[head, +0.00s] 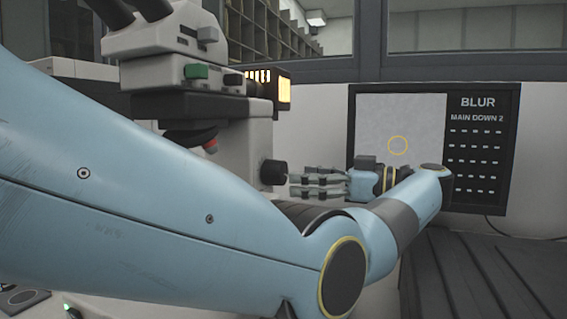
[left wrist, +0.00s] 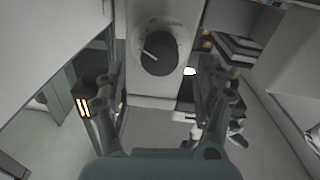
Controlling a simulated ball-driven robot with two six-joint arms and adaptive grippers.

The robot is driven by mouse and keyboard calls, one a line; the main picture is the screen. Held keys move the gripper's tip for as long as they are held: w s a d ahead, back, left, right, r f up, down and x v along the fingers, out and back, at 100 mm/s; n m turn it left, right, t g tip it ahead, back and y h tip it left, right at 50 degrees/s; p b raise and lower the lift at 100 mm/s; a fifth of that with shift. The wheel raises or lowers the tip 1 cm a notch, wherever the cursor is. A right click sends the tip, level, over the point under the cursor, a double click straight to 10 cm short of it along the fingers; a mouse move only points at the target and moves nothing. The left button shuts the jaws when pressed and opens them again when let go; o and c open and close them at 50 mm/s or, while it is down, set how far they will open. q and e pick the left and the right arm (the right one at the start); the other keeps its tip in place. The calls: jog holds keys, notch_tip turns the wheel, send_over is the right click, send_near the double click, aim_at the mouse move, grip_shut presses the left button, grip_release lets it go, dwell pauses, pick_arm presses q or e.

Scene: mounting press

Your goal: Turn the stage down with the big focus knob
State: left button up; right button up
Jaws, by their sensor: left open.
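The microscope (head: 190,47) stands at the upper left in the head view, largely hidden by my left arm. Its big focus knob (head: 273,172) is a dark cylinder on the right side of the body. In the left wrist view the knob (left wrist: 158,54) is a black disc with a white line, on a pale round base, above the middle. My left gripper (head: 291,186) is open, its fingertips pointing left at the knob, very close to it. In the left wrist view the gripper's fingers (left wrist: 164,85) are spread on either side, with the knob between and beyond them. The stage is hidden behind my arm. My right gripper is not in view.
A wall monitor (head: 398,135) reads "BLUR" and "MAIN DOWN 2", with a yellow circle on a grey image. A dark ribbed surface (head: 490,270) lies at the lower right. A lit yellow lamp housing (head: 284,90) is above the knob.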

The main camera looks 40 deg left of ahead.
aim_at(284, 175)
pick_arm(q)
jog(key=x, duration=0.5)
jog(key=c, duration=1.2)
